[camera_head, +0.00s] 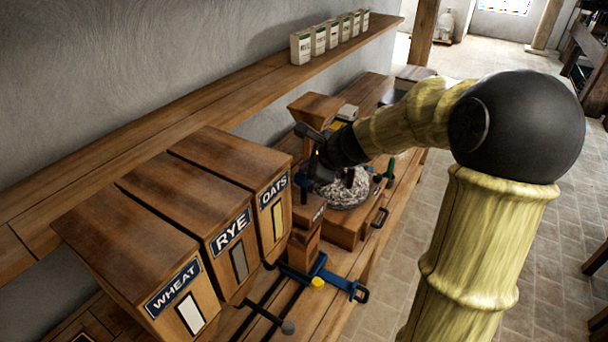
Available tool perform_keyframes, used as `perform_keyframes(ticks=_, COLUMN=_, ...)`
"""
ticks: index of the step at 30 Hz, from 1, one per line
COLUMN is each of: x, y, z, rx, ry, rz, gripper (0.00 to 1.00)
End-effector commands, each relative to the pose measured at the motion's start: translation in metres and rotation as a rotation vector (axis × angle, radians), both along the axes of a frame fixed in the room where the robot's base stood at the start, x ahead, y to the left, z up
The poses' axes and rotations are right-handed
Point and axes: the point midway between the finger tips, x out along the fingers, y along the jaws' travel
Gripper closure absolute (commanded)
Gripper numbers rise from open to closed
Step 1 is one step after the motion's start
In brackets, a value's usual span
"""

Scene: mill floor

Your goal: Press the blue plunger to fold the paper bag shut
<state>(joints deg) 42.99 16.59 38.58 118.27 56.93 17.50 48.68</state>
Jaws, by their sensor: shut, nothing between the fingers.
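My gripper (317,172) is a dark shape at the end of my yellow arm, low over the bench beside a wooden mill with a hopper (315,106). It is shut and seems empty. A blue metal frame with a yellow knob (317,283) sits nearer on the bench. I cannot make out a paper bag at the gripper, which hides part of that spot.
Wooden bins labelled WHEAT (174,288), RYE (230,232) and OATS (273,192) stand left of the gripper. A wall shelf (200,120) carries several cream packets (301,48). A round grey heap or stone (345,192) lies right of the gripper. The tiled floor at right is open.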

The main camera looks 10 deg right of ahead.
Motion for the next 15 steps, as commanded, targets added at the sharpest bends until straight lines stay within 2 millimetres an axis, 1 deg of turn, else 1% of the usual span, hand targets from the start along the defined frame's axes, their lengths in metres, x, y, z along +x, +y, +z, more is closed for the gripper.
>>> perform_keyframes(ticks=15, x=0.0000, y=0.0001, z=-0.0056, rx=0.000, ry=0.000, rz=0.000, gripper=1.00)
